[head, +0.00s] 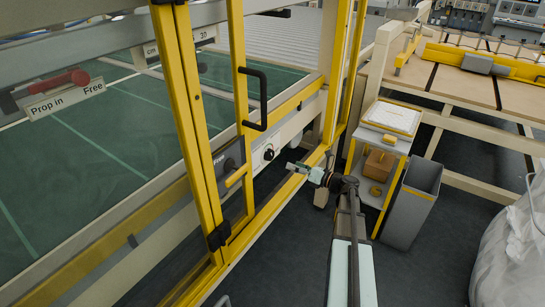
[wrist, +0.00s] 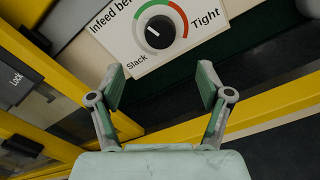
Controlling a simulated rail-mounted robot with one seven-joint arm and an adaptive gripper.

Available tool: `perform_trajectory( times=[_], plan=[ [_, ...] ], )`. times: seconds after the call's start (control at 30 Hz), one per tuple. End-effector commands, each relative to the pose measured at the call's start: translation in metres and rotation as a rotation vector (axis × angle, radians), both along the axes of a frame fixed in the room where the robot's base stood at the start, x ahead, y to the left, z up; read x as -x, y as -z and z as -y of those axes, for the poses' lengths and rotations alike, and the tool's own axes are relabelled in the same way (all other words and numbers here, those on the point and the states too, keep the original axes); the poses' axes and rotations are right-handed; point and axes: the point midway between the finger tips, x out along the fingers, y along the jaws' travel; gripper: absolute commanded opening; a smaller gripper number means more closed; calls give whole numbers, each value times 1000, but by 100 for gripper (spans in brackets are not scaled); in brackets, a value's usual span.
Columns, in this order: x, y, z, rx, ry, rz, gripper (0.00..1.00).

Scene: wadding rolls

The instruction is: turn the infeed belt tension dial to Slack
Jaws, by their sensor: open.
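The infeed belt tension dial (wrist: 159,32) is a round black knob on a white plate. Slack is printed at its lower left and Tight at its right, with a green and red arc over the top. Its short white mark lies toward the upper left, on the side away from Tight. The dial also shows in the head view (head: 268,154), low on the machine's side behind the yellow frame. My gripper (wrist: 157,82) is open and empty, its two fingers spread below the plate and apart from the knob. In the head view my gripper (head: 292,167) is just right of the dial.
Yellow frame bars (head: 205,130) with a black handle (head: 254,98) stand beside the dial panel. A shelf stand (head: 390,117) and grey bin (head: 411,205) stand to the right.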

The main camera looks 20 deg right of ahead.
Motion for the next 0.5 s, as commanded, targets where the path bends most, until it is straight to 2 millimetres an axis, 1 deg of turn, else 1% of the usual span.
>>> perform_trajectory(
  times=[0.03,0.3,0.5],
  plan=[
    [-11,-1,-6,0,-4,0,78],
    [-56,-1,-33,1,-3,0,78],
    [-80,0,-48,2,-1,-1,78]
  ],
)
